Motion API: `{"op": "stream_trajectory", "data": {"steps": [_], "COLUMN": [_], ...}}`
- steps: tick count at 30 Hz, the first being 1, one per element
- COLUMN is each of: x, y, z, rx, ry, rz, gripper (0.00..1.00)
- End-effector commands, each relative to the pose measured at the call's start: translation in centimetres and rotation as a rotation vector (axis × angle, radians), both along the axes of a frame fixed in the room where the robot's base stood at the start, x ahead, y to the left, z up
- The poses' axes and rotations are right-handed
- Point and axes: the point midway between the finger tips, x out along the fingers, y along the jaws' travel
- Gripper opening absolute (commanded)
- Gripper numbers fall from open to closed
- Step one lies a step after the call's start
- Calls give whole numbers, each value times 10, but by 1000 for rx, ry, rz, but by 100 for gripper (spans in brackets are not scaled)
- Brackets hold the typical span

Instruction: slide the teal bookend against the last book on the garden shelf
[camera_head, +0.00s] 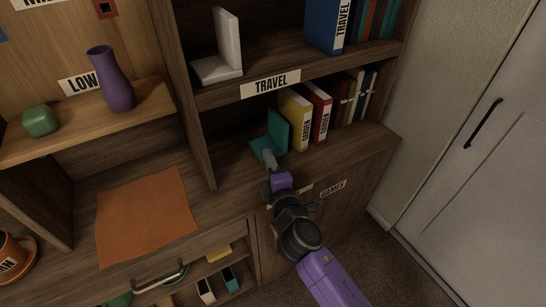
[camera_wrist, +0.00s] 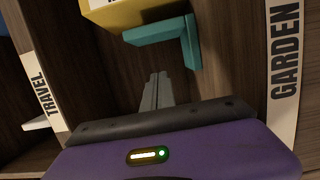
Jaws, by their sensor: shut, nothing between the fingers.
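The teal bookend (camera_head: 279,129) stands upright on the middle shelf, just left of a yellow garden book (camera_head: 296,120). In the wrist view the bookend (camera_wrist: 160,33) shows as an L, its plate alongside the yellow book (camera_wrist: 130,14). I cannot tell whether they touch. A red garden book (camera_head: 319,111) stands right of the yellow one. My gripper (camera_head: 268,156) is shut and empty, at the front left of the bookend, by its foot. In the wrist view my fingers (camera_wrist: 158,78) are together, pointing toward the bookend, with a visible gap before it.
A GARDEN label (camera_wrist: 285,70) is on the shelf edge beside my gripper. The TRAVEL shelf (camera_head: 270,84) above holds a white bookend (camera_head: 229,45) and a blue book (camera_head: 325,25). Shelf room left of the bookend is clear.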

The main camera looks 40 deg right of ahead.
Motion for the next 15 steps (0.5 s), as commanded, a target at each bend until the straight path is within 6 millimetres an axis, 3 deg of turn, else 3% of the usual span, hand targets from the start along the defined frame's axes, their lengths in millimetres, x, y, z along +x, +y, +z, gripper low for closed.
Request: {"op": "stream_trajectory", "data": {"steps": [10,15], "x": [61,51], "y": [-34,-58], "z": [2,3], "rx": [1,1], "ry": [-2,0], "rz": [1,-1], "gripper": [0,0]}}
